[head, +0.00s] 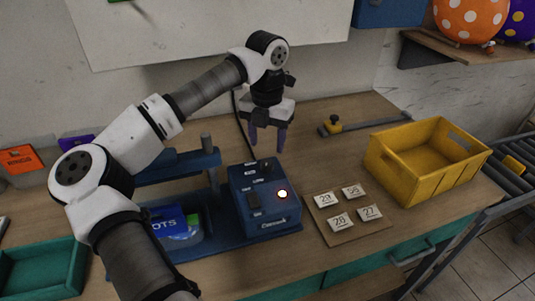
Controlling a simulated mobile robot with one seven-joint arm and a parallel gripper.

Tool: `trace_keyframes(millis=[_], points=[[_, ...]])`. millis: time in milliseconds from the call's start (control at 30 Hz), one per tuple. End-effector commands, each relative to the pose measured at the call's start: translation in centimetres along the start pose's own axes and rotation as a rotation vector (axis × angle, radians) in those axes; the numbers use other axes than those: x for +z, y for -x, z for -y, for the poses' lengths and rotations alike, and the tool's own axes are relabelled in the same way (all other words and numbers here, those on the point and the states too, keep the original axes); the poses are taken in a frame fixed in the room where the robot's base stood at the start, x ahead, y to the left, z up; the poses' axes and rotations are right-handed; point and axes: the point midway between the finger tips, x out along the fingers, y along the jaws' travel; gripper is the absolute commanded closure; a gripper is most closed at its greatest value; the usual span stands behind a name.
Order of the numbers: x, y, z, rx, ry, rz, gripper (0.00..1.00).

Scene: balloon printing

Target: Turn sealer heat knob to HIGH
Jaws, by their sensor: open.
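The sealer control box (269,215) is a blue block on the bench, with a small dark knob (267,168) on its top near the back and small white labels around it. The labels are too small to read, so I cannot tell the knob's setting. My gripper (267,147) points down above the back of the box, its two dark fingers apart. It is open and empty, and I cannot tell whether it touches the knob.
The blue sealer frame (180,168) with a post stands left of the box. Numbered cards lie on a brown board (322,225) to the right. A yellow crate (440,180) stands at the right, a green tray (45,270) at the left. A sliding gauge (365,124) lies behind.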

Motion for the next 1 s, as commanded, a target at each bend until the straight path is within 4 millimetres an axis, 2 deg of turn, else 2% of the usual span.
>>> trace_keyframes(millis=[100,300,500,733,1000], points=[[0.0,-2.2,0.1,-0.003,-0.001,-0.002,0.48],[0.0,-5.1,0.1,-0.002,-0.002,0.0,0.48],[0.0,-6.2,0.1,-0.001,-0.002,0.002,0.48],[0.0,-6.3,0.1,-0.001,-0.002,0.002,0.48],[0.0,-6.3,0.1,-0.001,-0.002,0.002,0.82]])
